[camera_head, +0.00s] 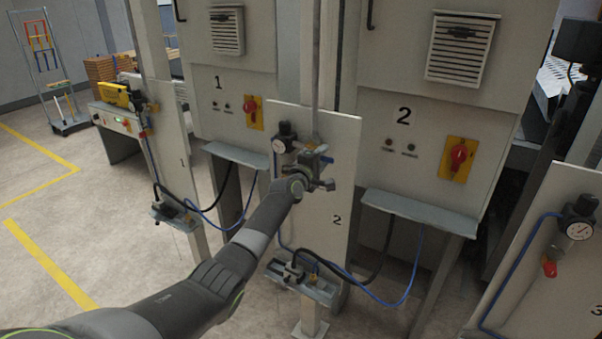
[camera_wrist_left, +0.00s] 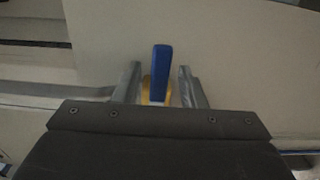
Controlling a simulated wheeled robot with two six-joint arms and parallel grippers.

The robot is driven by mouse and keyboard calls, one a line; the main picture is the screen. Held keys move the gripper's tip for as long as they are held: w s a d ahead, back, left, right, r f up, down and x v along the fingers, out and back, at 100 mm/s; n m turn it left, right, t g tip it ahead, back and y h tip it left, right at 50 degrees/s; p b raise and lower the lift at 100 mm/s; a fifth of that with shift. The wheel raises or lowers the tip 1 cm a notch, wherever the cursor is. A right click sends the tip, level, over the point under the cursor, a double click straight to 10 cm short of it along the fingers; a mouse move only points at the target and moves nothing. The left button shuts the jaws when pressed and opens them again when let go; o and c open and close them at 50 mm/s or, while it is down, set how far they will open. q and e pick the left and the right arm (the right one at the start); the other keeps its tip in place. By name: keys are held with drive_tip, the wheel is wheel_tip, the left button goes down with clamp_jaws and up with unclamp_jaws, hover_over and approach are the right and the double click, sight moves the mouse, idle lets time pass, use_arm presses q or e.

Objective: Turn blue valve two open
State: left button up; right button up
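The blue valve handle (camera_wrist_left: 162,70) shows in the left wrist view, pointing up in that picture above a brass-coloured valve body (camera_wrist_left: 156,94). My left gripper (camera_wrist_left: 160,68) has its two grey fingers apart, one on each side of the handle. A gap shows on both sides of it. In the head view my left gripper (camera_head: 326,170) is in front of the upper part of the white panel marked 2 (camera_head: 337,238), just right of its gauge. There the arm and gripper largely hide the valve. My right gripper is in neither view.
A pressure regulator with gauge (camera_head: 284,137) sits left of the gripper on the panel. Cabinet 2 (camera_head: 402,117), with a red rotary switch (camera_head: 459,154), stands behind to the right. A lower bracket (camera_head: 303,284) carries blue and black hoses. Panel 3 (camera_head: 555,270) stands at far right.

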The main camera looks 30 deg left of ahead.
use_arm(q)
drive_tip(key=s+a+p, duration=0.1)
drive_tip(key=s+p, duration=0.3)
drive_tip(key=s, duration=1.1)
drive_tip(key=shift+s, duration=0.4)
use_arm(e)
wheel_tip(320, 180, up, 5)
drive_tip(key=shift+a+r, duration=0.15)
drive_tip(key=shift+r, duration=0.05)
use_arm(q)
drive_tip(key=shift+a, duration=0.1)
